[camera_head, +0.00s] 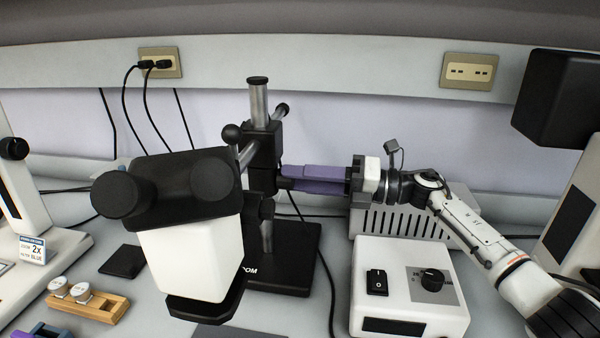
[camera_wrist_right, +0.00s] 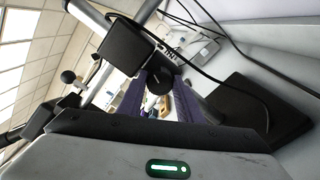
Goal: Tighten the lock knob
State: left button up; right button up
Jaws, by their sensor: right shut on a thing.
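The microscope stand has an upright metal post (camera_head: 259,103) with a black clamp block (camera_head: 262,142) on it. My right gripper (camera_head: 287,178) comes in from the right, its purple fingers level at the lower part of the clamp. In the right wrist view the fingers lie on both sides of a round black lock knob (camera_wrist_right: 159,80) and are shut on it. In the head view the knob is mostly hidden by the fingers. The white and black microscope head (camera_head: 190,245) is left of the post.
A white control box (camera_head: 409,315) with a switch and dial stands below my right arm, a vented grey box (camera_head: 395,222) behind it. A black base (camera_head: 300,275) carries the post. A wooden holder (camera_head: 98,306) is at lower left. Cables hang behind the stand.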

jog(key=m+p, duration=0.2)
jog(key=m, duration=0.2)
jog(key=shift+m, duration=0.3)
dwell(0.5)
jog(key=o, duration=1)
jog(key=shift+d, duration=0.1)
jog(key=shift+o, duration=0.2)
jog(key=s+d+b, duration=0.1)
jog(key=s+d, duration=0.1)
jog(key=d, duration=0.8)
